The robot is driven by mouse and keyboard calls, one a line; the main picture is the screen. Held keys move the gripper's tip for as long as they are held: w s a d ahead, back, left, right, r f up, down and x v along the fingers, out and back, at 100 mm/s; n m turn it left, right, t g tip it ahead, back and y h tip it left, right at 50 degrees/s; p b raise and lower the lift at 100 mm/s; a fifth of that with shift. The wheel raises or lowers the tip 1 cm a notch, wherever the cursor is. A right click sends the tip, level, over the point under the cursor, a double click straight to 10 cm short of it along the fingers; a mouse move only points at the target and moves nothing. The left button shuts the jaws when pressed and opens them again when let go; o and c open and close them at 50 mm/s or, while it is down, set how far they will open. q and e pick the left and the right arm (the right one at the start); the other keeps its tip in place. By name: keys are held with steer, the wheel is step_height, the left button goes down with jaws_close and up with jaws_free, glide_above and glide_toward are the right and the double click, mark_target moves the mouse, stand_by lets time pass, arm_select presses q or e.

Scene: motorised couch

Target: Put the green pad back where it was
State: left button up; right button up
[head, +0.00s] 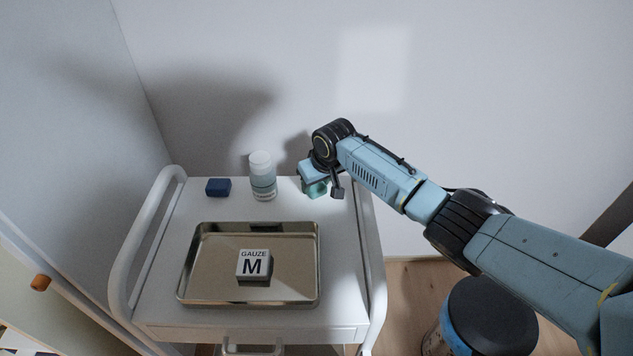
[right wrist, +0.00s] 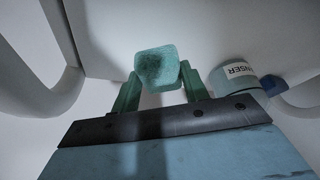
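The green pad (right wrist: 157,68) is a small, soft-looking block. In the right wrist view it fills the gap between the two green fingertips of my right gripper (right wrist: 159,80), with a finger against each side. In the head view my right gripper (head: 316,188) is at the back right corner of the white cart, right of the bottle. There the pad is small and hard to tell from the green fingers. I cannot tell whether the pad touches the cart top. My left gripper is not in view.
The white cart (head: 215,327) carries a metal tray (head: 205,272) with a gauze box (head: 254,264) in it. A white-capped bottle (head: 262,178) stands behind the tray, with a blue block (head: 218,187) to its left. The bottle also shows close beside my right gripper (right wrist: 232,82).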

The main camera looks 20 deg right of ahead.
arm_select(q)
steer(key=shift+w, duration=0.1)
arm_select(e)
steer(key=o, duration=0.5)
steer(key=shift+r, duration=0.1)
steer(key=shift+s+d+r, duration=0.1)
steer(key=shift+r, duration=0.15)
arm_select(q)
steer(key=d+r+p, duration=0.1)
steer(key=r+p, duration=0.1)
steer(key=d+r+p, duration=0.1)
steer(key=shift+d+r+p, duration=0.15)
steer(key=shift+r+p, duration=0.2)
arm_select(e)
steer(key=v, duration=1.2)
steer(key=shift+s+r, duration=0.15)
steer(key=shift+r, duration=0.15)
